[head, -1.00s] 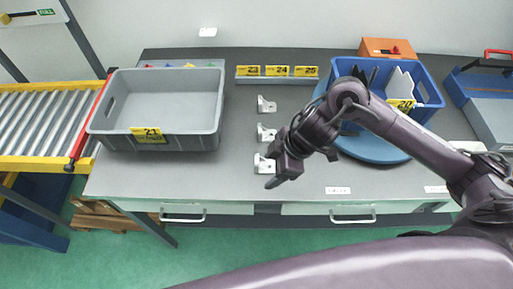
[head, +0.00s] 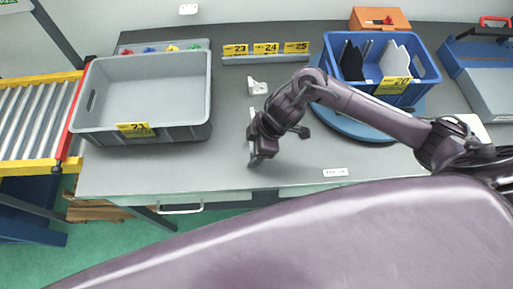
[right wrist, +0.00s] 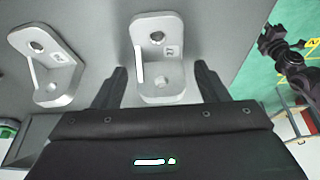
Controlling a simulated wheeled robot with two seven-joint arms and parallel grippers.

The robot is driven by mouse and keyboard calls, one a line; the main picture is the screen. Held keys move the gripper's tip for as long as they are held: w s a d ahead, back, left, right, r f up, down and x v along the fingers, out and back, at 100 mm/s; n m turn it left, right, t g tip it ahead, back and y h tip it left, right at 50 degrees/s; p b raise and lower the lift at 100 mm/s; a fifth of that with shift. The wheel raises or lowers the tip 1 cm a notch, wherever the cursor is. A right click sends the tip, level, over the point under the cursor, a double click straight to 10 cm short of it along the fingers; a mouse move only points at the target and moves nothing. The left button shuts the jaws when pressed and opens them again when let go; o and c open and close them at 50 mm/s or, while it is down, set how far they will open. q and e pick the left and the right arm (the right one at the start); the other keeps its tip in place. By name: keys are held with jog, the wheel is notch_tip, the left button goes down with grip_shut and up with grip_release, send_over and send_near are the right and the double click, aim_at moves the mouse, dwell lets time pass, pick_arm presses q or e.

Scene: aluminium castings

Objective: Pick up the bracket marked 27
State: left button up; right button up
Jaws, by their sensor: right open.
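The bracket marked 27 (right wrist: 146,27) is a pale metal angle with a hole in each leg and a small label. It lies between the fingertips of my right gripper (right wrist: 159,82) in the right wrist view, with no contact visible. My right gripper (head: 256,160) is open over the table's front part and hides this bracket from the head view. A second bracket (right wrist: 48,62) lies to the left, its label unreadable. The farthest bracket (head: 257,88) shows clear of my arm. A small dark jointed shape at the wrist view's right may be my left arm; its jaws are unclear.
A grey crate (head: 172,133) marked 21 stands at the left. A blue bin (head: 434,77) marked 20 sits on a blue turntable (head: 362,131) behind my right arm. A rack (head: 265,60) with labels 23, 24 and 25 is at the back. The table front (head: 215,173) is clear.

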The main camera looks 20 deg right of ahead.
jog(key=c, duration=1.1)
pick_arm(q)
jog(key=shift+w, duration=0.25)
